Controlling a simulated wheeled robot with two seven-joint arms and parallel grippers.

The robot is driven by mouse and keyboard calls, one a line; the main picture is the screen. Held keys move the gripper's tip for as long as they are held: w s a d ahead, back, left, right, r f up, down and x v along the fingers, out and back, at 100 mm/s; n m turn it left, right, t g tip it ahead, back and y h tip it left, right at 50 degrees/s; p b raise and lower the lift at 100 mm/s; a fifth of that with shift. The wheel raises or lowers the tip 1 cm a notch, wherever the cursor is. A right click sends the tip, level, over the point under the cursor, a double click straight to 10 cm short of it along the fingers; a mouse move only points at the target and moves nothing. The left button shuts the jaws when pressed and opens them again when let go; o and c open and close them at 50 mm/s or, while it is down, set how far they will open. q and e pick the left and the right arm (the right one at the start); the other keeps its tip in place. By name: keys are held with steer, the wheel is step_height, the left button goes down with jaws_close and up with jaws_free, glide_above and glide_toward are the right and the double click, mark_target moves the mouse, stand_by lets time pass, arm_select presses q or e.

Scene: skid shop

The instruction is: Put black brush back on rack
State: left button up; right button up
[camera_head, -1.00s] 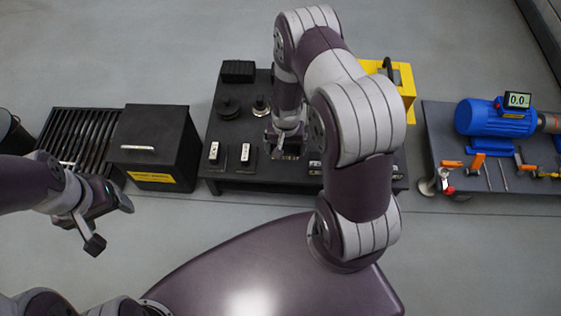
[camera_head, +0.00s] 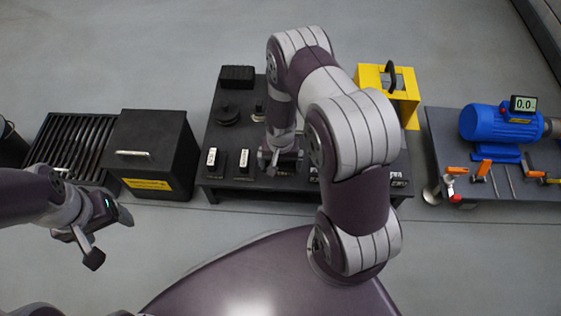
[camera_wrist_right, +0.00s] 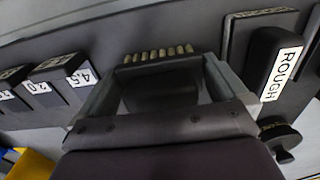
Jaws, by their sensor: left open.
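A black brush (camera_wrist_right: 160,95) with a row of brassy bristles lies between the spread fingers of my right gripper (camera_wrist_right: 166,70) in the right wrist view. Whether the fingers press on it I cannot tell. In the head view my right gripper (camera_head: 280,158) is low over the front middle of a dark rack table (camera_head: 222,182), and the brush is hidden there. My left gripper (camera_head: 108,238) is open and empty in the air at the left, far from the table.
A block labelled ROUGH (camera_wrist_right: 280,68) stands beside my right gripper, with another labelled block (camera_head: 212,160) further left. Small numbered blocks (camera_wrist_right: 75,78) are on the other side. A black box (camera_head: 150,155), a yellow stand (camera_head: 408,105) and a blue motor (camera_head: 490,124) are around.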

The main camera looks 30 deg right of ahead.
step_height(320, 180, up, 12)
steer(key=p, duration=0.7)
steer(key=shift+r+p, duration=0.1)
steer(key=shift+p, duration=0.3)
steer(key=s+a+r+n+t, duration=0.1)
steer(key=s+a+r+n, duration=0.25)
steer(key=r, duration=0.65)
steer(key=s+a+r+n, duration=0.25)
steer(key=s+r, duration=0.25)
steer(key=r, duration=0.6)
step_height(320, 180, up, 42)
steer(key=p, duration=4.2)
steer(key=shift+s+d+r+n+p, duration=0.2)
steer(key=shift+d+n+p, duration=0.1)
steer(key=shift+d, duration=0.05)
